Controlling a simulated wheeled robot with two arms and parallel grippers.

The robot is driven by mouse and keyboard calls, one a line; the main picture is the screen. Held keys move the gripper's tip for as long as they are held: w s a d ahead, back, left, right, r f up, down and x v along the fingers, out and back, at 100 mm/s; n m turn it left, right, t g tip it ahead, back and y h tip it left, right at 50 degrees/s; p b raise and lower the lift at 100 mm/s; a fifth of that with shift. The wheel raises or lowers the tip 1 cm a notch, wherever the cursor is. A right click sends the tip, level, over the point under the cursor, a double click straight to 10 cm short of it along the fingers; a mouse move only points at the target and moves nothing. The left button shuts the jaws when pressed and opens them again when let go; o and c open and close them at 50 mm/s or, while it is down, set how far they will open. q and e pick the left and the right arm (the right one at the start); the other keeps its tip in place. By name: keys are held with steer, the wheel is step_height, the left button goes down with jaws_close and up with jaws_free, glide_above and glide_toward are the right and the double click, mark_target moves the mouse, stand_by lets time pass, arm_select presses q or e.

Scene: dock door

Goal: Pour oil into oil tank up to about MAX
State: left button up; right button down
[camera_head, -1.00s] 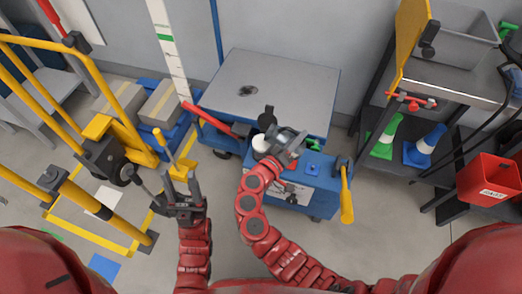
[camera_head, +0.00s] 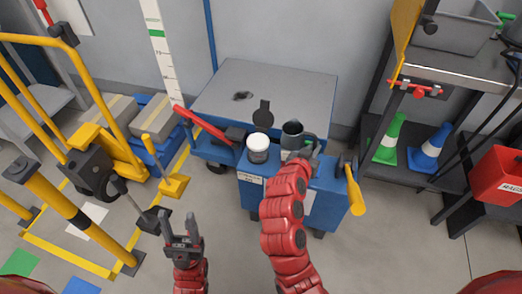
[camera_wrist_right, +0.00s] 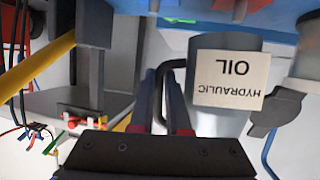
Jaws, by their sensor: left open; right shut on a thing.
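The jug (camera_head: 292,136) is dark grey with an open top and stands upright at the far part of the blue unit. In the right wrist view its HYDRAULIC OIL label (camera_wrist_right: 231,80) reads upside down. My right gripper (camera_head: 309,148) is shut on its handle; the fingers also show in the wrist view (camera_wrist_right: 174,112). The oil tank (camera_head: 258,150) is a small clear cylinder with a white top, just left of the jug and apart from it. Its level and MAX mark are too small to read. My left gripper (camera_head: 181,230) is open and empty, low and left of the unit.
The blue unit (camera_head: 325,208) adjoins a grey-topped cart (camera_head: 290,88). A red lever (camera_head: 205,124) is at left and a yellow handle (camera_head: 355,192) at right. Yellow rails (camera_head: 62,205) stand left of my left gripper. A dark shelf (camera_head: 470,92) stands at right.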

steer(key=shift+d+m+y, duration=0.3)
steer(key=shift+m+y, duration=0.1)
steer(key=shift+m, duration=0.2)
